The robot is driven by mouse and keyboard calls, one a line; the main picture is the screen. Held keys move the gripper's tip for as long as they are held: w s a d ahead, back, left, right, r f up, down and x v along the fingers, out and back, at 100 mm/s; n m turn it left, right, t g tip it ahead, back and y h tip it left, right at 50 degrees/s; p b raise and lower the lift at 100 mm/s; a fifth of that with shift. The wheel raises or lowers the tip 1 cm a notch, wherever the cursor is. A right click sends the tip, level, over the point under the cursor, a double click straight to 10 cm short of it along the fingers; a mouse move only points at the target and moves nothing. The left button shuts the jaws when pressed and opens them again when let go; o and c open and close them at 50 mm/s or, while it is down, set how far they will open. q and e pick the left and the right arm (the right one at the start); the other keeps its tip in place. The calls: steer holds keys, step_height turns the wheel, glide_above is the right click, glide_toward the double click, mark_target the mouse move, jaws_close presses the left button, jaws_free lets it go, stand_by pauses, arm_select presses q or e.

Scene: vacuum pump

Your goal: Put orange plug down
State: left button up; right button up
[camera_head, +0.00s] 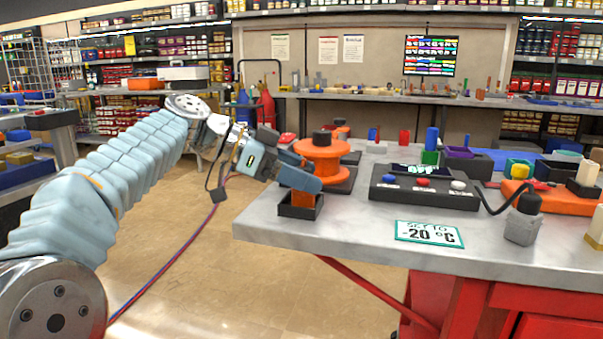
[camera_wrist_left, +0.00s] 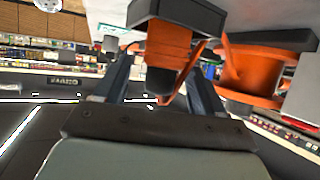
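The orange plug (camera_wrist_left: 168,45) sits in a small dark square holder (camera_head: 300,212) at the near left corner of the grey table. In the head view only a small orange part of it (camera_head: 302,199) shows, below the fingers. My left gripper (camera_head: 302,174) is at the plug, just above the holder. In the left wrist view its two fingers (camera_wrist_left: 160,82) stand apart on either side of the plug, with a visible gap on the left side. The gripper looks open. My right gripper is not in view.
An orange spool-shaped part (camera_head: 322,155) with a dark top stands close behind the gripper. A black button box (camera_head: 424,190) and a "-20 °C" sign (camera_head: 429,234) are to the right. The table's left edge is near, with open floor beyond.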

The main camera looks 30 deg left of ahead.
arm_select(q)
steer(key=shift+r+p, duration=0.3)
steer(key=v, duration=1.1)
steer(key=shift+s+a, duration=0.2)
steer(key=shift+a, duration=0.15)
